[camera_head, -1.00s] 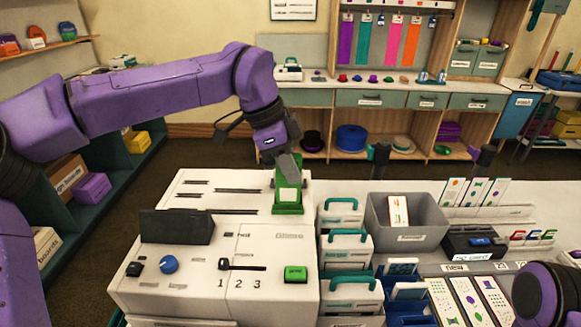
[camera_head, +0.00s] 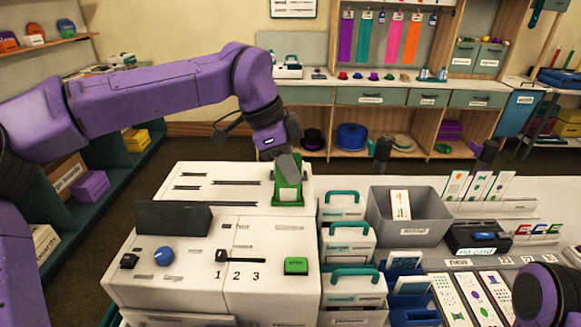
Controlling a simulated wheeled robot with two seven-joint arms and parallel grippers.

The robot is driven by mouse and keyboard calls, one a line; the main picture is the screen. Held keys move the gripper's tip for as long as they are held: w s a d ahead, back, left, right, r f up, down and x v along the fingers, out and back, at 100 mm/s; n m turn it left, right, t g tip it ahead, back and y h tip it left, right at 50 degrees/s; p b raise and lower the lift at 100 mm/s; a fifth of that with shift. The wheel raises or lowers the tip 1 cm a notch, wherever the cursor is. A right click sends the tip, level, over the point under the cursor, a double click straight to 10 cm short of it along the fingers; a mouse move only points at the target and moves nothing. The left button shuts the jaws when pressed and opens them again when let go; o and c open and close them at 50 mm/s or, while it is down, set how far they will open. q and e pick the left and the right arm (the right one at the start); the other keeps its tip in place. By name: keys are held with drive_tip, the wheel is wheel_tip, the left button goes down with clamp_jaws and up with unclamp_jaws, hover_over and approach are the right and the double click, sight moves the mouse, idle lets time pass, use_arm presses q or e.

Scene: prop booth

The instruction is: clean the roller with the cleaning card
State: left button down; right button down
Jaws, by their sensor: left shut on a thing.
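A white machine (camera_head: 185,262) stands in front of me with slots on its top, a blue knob (camera_head: 164,256), a slider marked 1 2 3 (camera_head: 222,256) and a green button (camera_head: 296,265). My left gripper (camera_head: 286,163) is shut on a green part (camera_head: 287,190) at the machine's back right. That part stands upright there and its upper end is hidden by the gripper. My right arm (camera_head: 549,296) shows only in part at the lower right; its gripper is not seen. I cannot make out the roller or tell which card is the cleaning card.
Several white boxes with teal handles (camera_head: 345,245) stand right of the machine. A grey bin (camera_head: 408,230) holds a card (camera_head: 400,205).

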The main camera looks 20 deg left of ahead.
sight(290, 204)
use_arm(q)
drive_tip(key=shift+f+b, duration=2.2)
drive_tip(key=shift+f, duration=0.05)
drive_tip(key=c, duration=1.1)
unclamp_jaws()
drive_tip(key=shift+c, duration=0.2)
drive_tip(key=v, duration=1)
drive_tip(key=shift+a+r, duration=0.25)
drive_tip(key=shift+s, duration=0.1)
